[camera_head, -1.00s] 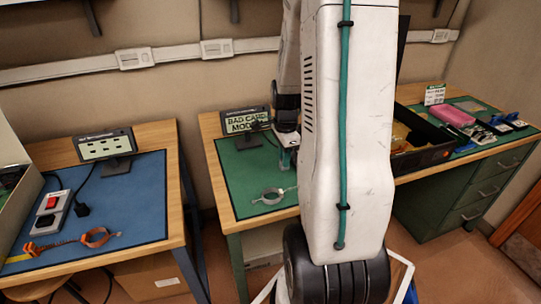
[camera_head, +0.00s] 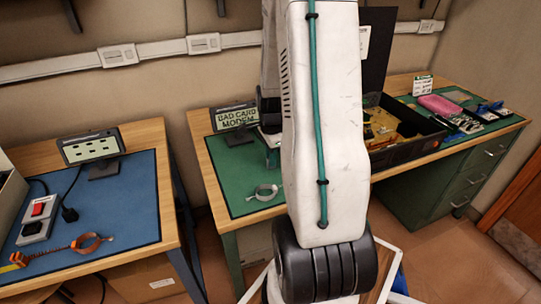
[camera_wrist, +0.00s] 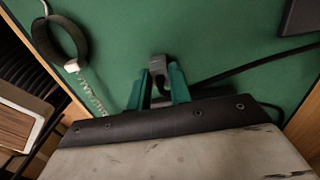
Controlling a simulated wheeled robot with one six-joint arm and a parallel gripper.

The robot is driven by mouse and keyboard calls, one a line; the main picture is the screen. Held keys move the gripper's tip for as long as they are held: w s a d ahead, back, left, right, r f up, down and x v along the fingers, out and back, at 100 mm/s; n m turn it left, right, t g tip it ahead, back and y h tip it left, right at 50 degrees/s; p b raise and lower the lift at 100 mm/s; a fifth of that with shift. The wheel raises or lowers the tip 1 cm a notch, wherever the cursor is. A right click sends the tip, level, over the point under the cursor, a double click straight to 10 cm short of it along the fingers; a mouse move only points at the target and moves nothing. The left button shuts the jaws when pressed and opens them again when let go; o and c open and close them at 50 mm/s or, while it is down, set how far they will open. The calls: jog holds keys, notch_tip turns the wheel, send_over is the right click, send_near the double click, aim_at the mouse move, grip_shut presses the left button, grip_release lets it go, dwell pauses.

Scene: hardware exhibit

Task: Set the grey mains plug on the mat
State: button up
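The grey mains plug (camera_wrist: 158,64) shows in the wrist view between the teal fingers of my gripper (camera_wrist: 160,82), which sit against its two sides. A black cable runs off to the right beside it. The green mat (camera_wrist: 225,30) lies beneath the plug; I cannot tell whether the plug touches it. In the head view my gripper (camera_head: 272,157) is over the back of the green mat (camera_head: 233,178), partly hidden by my arm. The plug is not clearly visible there.
A grey wrist strap ring (camera_head: 263,192) lies near the mat's front, and a small display (camera_head: 235,120) stands behind. A black open case (camera_head: 405,135) is on the right.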

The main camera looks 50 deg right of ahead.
jog(key=o, duration=0.3)
jog(key=shift+a, duration=0.1)
jog(key=shift+o, duration=0.2)
notch_tip(320, 180, up, 11)
jog(key=a+r+n, duration=0.5)
jog(key=a+r, duration=0.2)
jog(key=a, duration=0.2)
jog(key=s+a+r+n, duration=0.3)
jog(key=s+a+n, duration=0.3)
jog(key=a+n, duration=0.3)
jog(key=s+a+r+n+t, duration=0.1)
jog(key=s+a+r+n, duration=0.2)
jog(key=s+a+n, duration=0.4)
jog(key=a+n, duration=0.3)
jog(key=a, duration=0.2)
jog(key=shift+s+a+r, duration=0.25)
jog(key=shift+a+r, duration=0.15)
